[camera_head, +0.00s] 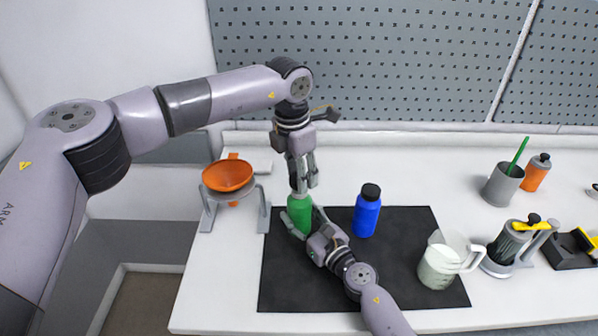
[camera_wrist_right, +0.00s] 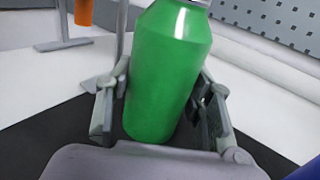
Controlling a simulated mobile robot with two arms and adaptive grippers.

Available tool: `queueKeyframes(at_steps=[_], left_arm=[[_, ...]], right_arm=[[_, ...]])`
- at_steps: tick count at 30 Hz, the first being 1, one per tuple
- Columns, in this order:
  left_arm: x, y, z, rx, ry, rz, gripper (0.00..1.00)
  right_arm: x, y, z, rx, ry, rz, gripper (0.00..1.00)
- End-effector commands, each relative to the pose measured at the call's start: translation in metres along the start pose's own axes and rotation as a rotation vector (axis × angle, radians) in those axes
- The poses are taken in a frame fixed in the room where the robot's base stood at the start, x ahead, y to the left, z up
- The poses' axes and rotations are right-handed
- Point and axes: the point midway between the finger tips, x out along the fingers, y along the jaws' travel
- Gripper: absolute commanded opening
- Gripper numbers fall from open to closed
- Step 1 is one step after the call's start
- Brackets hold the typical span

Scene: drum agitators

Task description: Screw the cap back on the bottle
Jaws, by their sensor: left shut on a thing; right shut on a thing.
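A green bottle (camera_head: 299,214) stands upright at the upper left of the black mat (camera_head: 300,285). My right gripper (camera_head: 303,226) is shut around its body from the front right. In the right wrist view the green bottle (camera_wrist_right: 165,75) sits between the two fingers of my right gripper (camera_wrist_right: 160,110); its top is cut off by the frame edge. My left gripper (camera_head: 301,186) points down directly above the bottle and is shut on the cap, which its fingers mostly hide. I cannot tell whether the cap touches the bottle neck.
A blue bottle (camera_head: 367,214) with a black cap stands to the right. A jug of white contents (camera_head: 438,268) is at the mat's right. An orange funnel (camera_head: 227,176) sits in a grey stand at left. A grey cup (camera_head: 502,186) and an orange bottle (camera_head: 536,174) stand far right.

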Motion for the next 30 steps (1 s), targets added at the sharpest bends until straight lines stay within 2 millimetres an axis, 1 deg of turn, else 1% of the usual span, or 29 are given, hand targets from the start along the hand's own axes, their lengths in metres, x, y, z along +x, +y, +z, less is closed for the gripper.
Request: queueKeyframes(at_steps=[9,24,30], left_arm=[[0.017,-0.001,-0.002,0.001,0.002,0.0,0.29],[0.017,0.0,-0.002,0.001,0.001,0.001,0.29],[0.02,-0.001,-0.002,0.001,0.001,0.0,0.29]], right_arm=[[0.0,0.0,0.0,0.0,0.0,0.0,0.0],[0.0,0.0,0.0,0.0,-0.001,0.0,0.0],[0.0,0.0,0.0,0.0,-0.001,0.0,0.0]])
